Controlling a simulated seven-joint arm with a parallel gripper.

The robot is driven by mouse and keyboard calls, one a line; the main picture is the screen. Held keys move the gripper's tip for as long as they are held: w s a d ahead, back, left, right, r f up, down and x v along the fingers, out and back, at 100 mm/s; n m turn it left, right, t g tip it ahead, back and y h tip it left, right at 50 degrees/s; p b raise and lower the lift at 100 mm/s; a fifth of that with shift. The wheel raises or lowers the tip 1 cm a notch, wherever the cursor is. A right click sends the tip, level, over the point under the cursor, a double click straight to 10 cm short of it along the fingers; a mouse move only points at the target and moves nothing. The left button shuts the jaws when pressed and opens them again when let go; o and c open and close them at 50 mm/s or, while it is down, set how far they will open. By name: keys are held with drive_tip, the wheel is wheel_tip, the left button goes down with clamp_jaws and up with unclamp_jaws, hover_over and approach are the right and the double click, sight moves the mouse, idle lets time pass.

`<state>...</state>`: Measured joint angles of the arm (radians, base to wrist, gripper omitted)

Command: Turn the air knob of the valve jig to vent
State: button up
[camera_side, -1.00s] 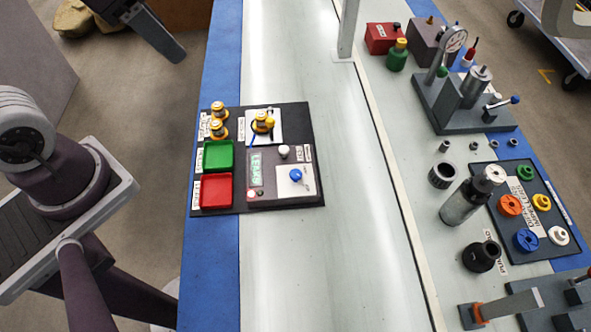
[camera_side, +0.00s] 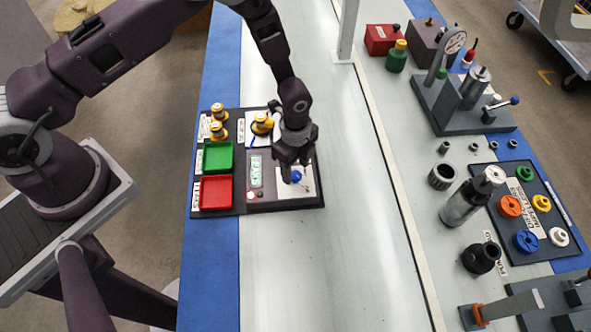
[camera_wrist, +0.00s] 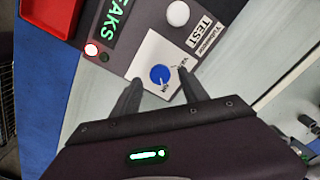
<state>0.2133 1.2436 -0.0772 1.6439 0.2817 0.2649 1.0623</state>
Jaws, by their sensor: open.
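The air knob (camera_side: 296,176) is blue and round, on a white square plate (camera_side: 308,185) at the right of the valve jig's dark panel (camera_side: 262,206). In the wrist view the blue knob (camera_wrist: 160,74) lies just beyond and between my fingertips, on its white plate (camera_wrist: 150,50). Small lettering beside the knob is partly hidden and too small to read surely. My gripper (camera_side: 294,165) is open and points down above the knob. In the wrist view my gripper (camera_wrist: 158,85) has one finger each side of the knob, with no clear contact.
A white knob (camera_wrist: 178,13) labelled test and a green display (camera_wrist: 116,20) sit close by. Green (camera_side: 218,156) and red (camera_side: 215,192) trays and yellow-black fittings (camera_side: 217,110) are on the panel's left.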

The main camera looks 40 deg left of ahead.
wheel_tip(320, 180, down, 2)
drive_tip(key=shift+c, duration=0.2)
clamp_jaws()
